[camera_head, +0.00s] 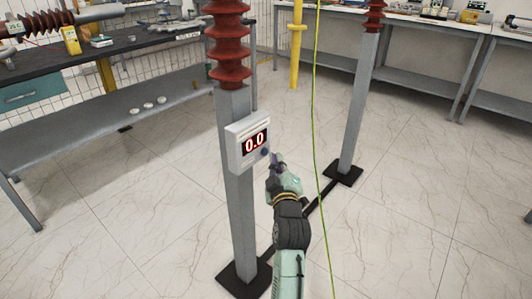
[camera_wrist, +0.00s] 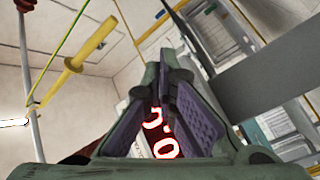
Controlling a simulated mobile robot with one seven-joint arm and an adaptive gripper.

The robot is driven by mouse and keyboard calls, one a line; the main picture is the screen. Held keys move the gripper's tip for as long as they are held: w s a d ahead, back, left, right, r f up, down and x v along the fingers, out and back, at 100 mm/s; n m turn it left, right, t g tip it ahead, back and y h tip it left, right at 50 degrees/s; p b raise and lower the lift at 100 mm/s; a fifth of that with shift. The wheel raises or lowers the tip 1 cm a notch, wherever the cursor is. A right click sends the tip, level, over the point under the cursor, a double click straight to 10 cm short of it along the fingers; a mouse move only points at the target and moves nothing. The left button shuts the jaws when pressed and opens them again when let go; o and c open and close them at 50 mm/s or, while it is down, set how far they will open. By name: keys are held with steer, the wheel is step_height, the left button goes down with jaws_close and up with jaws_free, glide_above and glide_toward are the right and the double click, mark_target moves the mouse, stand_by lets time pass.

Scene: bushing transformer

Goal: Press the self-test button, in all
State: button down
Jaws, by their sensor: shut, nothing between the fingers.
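A light grey meter box (camera_head: 235,150) is mounted on a grey post in the head view. Its display (camera_head: 256,142) reads 0.0 in red digits. A small dark blue button (camera_head: 265,152) shows at the lower right of the box face. My gripper (camera_head: 276,159) is shut and empty, just right of the box and close to the button. I cannot tell whether the fingertips touch it. In the wrist view my gripper (camera_wrist: 165,72) has its fingers together, with part of the red digits (camera_wrist: 160,135) showing between them. The button is not visible there.
The box's grey post (camera_head: 240,220) stands on a black base plate and carries a red-brown insulator (camera_head: 228,45). A second post (camera_head: 356,105) stands behind to the right. A thin green-yellow cable (camera_head: 315,110) hangs beside my arm. Workbenches line the back; the right floor is clear.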

steer(key=shift+a, duration=0.1)
steer(key=shift+w+a, duration=0.25)
steer(key=shift+w+a, duration=0.3)
steer(key=shift+a, duration=0.1)
stand_by(0.9)
steer(key=shift+d, duration=0.1)
steer(key=shift+s+d+b, duration=0.35)
steer(key=shift+s+d, duration=0.2)
steer(key=shift+d, duration=0.05)
steer(key=shift+d, duration=0.1)
steer(key=s+d+b, duration=0.1)
steer(key=d, duration=0.1)
steer(key=s+d+b, duration=0.1)
steer(key=s+d, duration=0.1)
steer(key=shift+s+r, duration=0.1)
stand_by(0.5)
